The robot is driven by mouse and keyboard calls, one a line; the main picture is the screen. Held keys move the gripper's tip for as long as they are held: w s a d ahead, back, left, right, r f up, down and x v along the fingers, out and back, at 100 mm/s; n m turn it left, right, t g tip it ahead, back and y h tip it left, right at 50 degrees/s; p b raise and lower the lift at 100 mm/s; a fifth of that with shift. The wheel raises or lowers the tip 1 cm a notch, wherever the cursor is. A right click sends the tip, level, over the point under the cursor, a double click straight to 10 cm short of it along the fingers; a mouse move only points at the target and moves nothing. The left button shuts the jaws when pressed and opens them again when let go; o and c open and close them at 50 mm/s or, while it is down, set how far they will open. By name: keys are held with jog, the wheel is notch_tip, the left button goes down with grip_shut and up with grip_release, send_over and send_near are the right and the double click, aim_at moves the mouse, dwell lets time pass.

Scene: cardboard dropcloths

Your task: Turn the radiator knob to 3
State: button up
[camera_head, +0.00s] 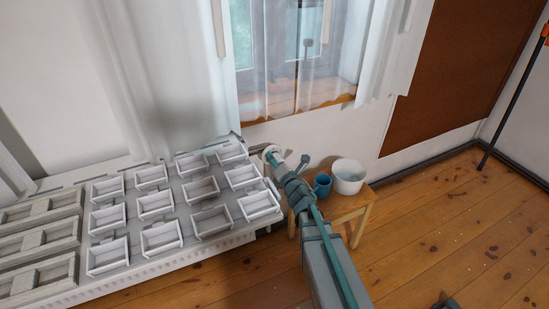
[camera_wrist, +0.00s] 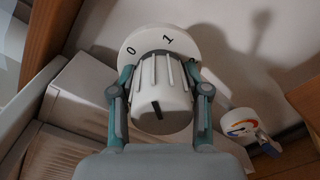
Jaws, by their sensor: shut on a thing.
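The white ribbed radiator knob (camera_wrist: 160,85) sits between the fingers of my gripper (camera_wrist: 159,98) in the wrist view. A finger presses on each side of it. A white dial disc behind it shows 0 at the upper left and 1 near the top; no 3 shows. A black mark is on the knob's near lower face. In the head view the small white knob (camera_head: 271,149) is at the radiator's right end, partly hidden by my gripper (camera_head: 273,158). The radiator (camera_wrist: 80,110) also shows at the left of the wrist view.
Several white trays (camera_head: 200,189) cover the radiator top. A wooden stool (camera_head: 347,207) to the right bears a blue mug (camera_head: 322,185) and a white bucket (camera_head: 348,177). A round gauge with a coloured arc (camera_wrist: 240,124) is right of the knob. Wooden floor is open at right.

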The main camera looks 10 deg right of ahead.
jog(key=m+p, duration=0.1)
jog(key=m, duration=0.1)
jog(key=m+p, duration=0.1)
jog(key=m, duration=0.1)
jog(key=shift+r+m, duration=0.2)
jog(key=shift+m, duration=0.1)
jog(key=m+p, duration=0.2)
jog(key=m, duration=0.1)
jog(key=shift+m+p, duration=0.3)
jog(key=m+p, duration=0.3)
jog(key=m, duration=0.1)
jog(key=shift+r, duration=0.1)
jog(key=m+p, duration=0.2)
jog(key=m, duration=0.2)
jog(key=shift+y, duration=0.3)
jog(key=m+p, duration=0.4)
jog(key=m, duration=0.2)
jog(key=shift+d, duration=0.15)
jog(key=m+p, duration=0.2)
jog(key=m, duration=0.4)
jog(key=shift+p, duration=0.3)
